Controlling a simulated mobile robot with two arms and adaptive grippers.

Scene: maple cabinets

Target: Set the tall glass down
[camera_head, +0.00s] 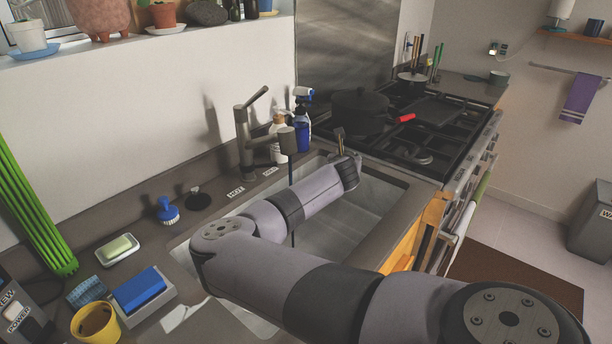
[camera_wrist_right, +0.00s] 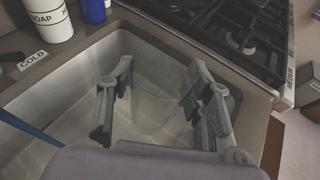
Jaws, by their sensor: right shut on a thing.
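The tall glass (camera_wrist_right: 158,88) is clear and faint, and shows in the right wrist view between the two fingers of my right gripper (camera_wrist_right: 160,100). The gripper is shut on it, over the sink basin (camera_wrist_right: 65,95). I cannot tell whether the base of the glass touches the sink floor. In the head view my right arm reaches across the sink (camera_head: 375,190), with the gripper (camera_head: 341,142) near its far right corner. The glass cannot be made out there. My left gripper is not in view.
The faucet (camera_head: 245,140), soap bottle (camera_head: 280,138) and blue spray bottle (camera_head: 302,125) stand behind the sink. The stove (camera_head: 430,145) with a dark pot (camera_head: 360,108) is to the right. A sponge (camera_head: 138,288) and yellow cup (camera_head: 96,323) crowd the left counter.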

